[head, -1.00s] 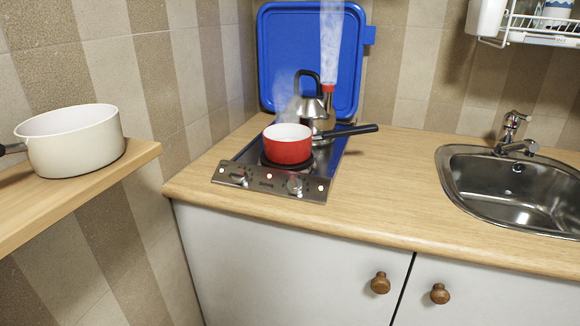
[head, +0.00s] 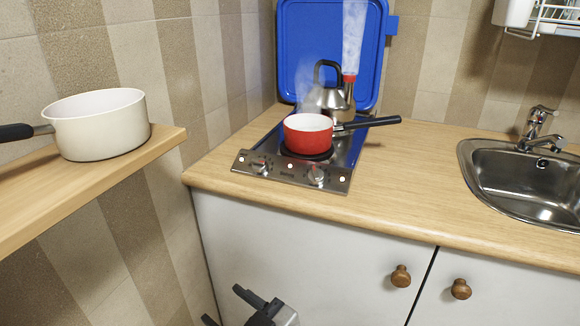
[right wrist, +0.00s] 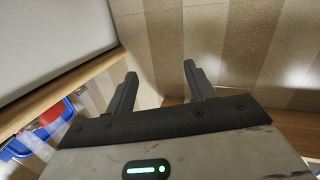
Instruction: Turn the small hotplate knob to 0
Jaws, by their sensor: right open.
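The two-plate hob (head: 342,180) is set in the wooden counter, with a steel front panel. The panel has a left knob (head: 259,165) and a right knob (head: 316,175); I cannot tell which serves the small plate or read their settings. Lit lamps show on the panel. A red saucepan (head: 308,135) stands on the front plate, and a steaming kettle (head: 328,100) stands behind it. My right gripper (head: 223,304) is open and empty, low in front of the cabinet, below the counter edge. Its open fingers show in the right wrist view (right wrist: 160,72). My left gripper is out of view.
The blue lid (head: 380,60) stands raised behind the hob. The saucepan's black handle (head: 372,123) points right. A cream pot (head: 98,130) sits on a wooden shelf (head: 165,143) at left. A sink (head: 510,165) is at right. The counter between hob and sink is clear.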

